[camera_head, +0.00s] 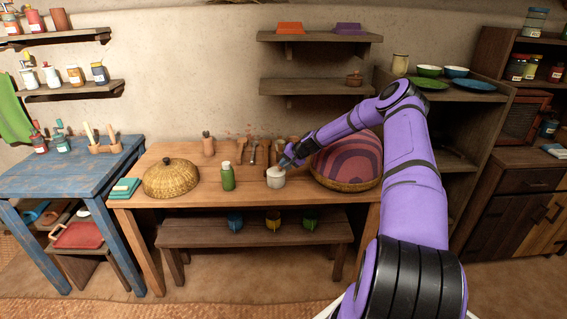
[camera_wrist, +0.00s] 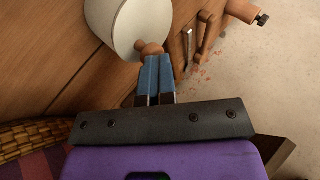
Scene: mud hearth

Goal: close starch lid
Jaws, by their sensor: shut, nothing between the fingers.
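A small white round pot (camera_head: 276,178), which looks like the starch container, stands on the wooden table. In the wrist view its white rounded top (camera_wrist: 155,20) fills the upper middle, with a small brown knob (camera_wrist: 150,48) at the near edge. My gripper (camera_head: 285,162) is at the top of the pot. In the wrist view its blue fingers (camera_wrist: 157,60) are shut side by side, empty, with the tips right at the knob. I cannot tell whether they touch it, nor whether the lid is fully down.
A green bottle (camera_head: 228,177) and a woven dome (camera_head: 171,178) stand left of the pot. A large striped cushion in a basket (camera_head: 346,160) is close on the right. Wooden tools (camera_head: 253,152) are behind. The table front is clear.

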